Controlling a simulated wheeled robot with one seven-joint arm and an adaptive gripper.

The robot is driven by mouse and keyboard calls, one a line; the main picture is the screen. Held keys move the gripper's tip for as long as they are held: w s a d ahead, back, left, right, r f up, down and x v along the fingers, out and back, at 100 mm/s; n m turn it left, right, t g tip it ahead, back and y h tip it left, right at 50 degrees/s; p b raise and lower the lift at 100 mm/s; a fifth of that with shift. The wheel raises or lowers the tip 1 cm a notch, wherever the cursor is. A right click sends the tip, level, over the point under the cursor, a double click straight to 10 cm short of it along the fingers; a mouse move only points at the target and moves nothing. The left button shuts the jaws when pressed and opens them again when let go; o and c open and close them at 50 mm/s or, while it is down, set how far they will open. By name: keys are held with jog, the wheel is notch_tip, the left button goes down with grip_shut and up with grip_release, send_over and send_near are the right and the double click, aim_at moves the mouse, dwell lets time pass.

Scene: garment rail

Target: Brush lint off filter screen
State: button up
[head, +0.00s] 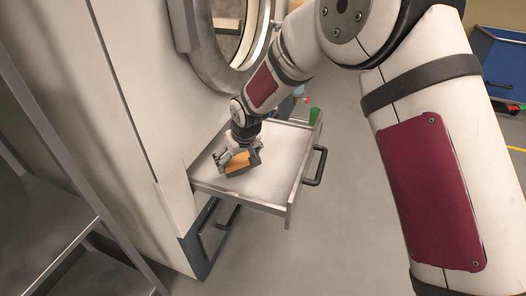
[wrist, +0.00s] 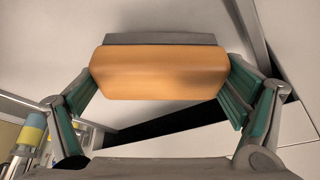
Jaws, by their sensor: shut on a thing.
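My gripper (head: 238,158) is shut on an orange-brown brush block (head: 236,163) over the pulled-out drawer. The wrist view shows the block (wrist: 160,75) between the two teal-padded fingers, with a grey strip (wrist: 160,39) along its far edge. The pale flat surface in the drawer, which looks like the filter screen (head: 280,148), lies under the gripper. Whether the brush touches it cannot be told. No lint can be made out. The drawer has a metal rim and a dark handle (head: 316,166) on its right side.
The white machine (head: 135,100) with a round door opening (head: 228,45) stands behind the drawer. A grey metal shelf (head: 45,225) is at the left. A blue bin (head: 500,62) stands at the far right. A green object (head: 314,116) shows beyond the drawer. The floor at the front right is clear.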

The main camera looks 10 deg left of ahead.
jog(key=shift+s+a+r+p, duration=0.1)
jog(key=shift+r+p, duration=1.55)
jog(key=shift+r, duration=1.2)
